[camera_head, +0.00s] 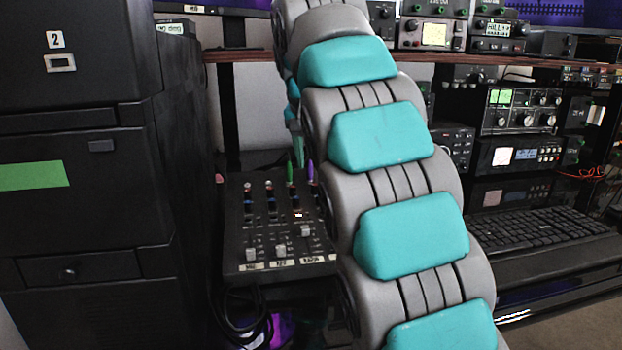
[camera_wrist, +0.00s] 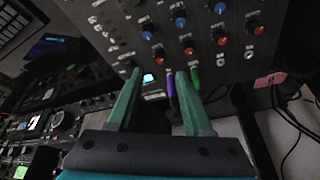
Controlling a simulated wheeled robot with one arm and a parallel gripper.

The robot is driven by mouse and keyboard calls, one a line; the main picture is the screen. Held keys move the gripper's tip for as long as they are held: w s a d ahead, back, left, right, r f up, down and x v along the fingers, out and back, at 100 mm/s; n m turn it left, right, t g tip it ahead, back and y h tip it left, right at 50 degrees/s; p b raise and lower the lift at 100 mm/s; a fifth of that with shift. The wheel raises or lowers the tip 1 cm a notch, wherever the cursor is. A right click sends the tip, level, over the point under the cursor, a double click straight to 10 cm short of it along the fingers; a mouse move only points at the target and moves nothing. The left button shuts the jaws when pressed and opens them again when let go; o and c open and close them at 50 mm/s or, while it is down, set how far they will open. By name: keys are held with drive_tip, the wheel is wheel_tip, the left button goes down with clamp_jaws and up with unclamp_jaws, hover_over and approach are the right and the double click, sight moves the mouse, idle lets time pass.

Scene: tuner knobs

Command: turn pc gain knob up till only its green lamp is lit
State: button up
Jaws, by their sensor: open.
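The black mixer (camera_head: 236,240) stands left of my arm in the head view, with several small knobs above sliders. The wrist view shows its panel (camera_wrist: 275,12) close up, with rows of blue knobs (camera_wrist: 180,22) and red knobs (camera_wrist: 221,41). I cannot read which knob is the PC gain. My gripper (camera_wrist: 158,76) is open, its two green fingers apart near the panel's edge. A small pale cyan light (camera_wrist: 148,78) shows between them. A purple plug (camera_wrist: 170,84) and a green plug (camera_wrist: 194,78) are by the right finger. No lit green lamp can be made out.
A black cabinet (camera_head: 80,240) stands close on the left of the mixer. Radio units (camera_head: 518,112) and a keyboard (camera_head: 520,228) are on the right. A shelf (camera_head: 500,60) runs across the back. Cables (camera_head: 245,325) hang below the mixer.

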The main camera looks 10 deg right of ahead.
sight(315, 185)
drive_tip(key=shift+x, duration=3.05)
drive_tip(key=shift+s, duration=0.1)
clamp_jaws()
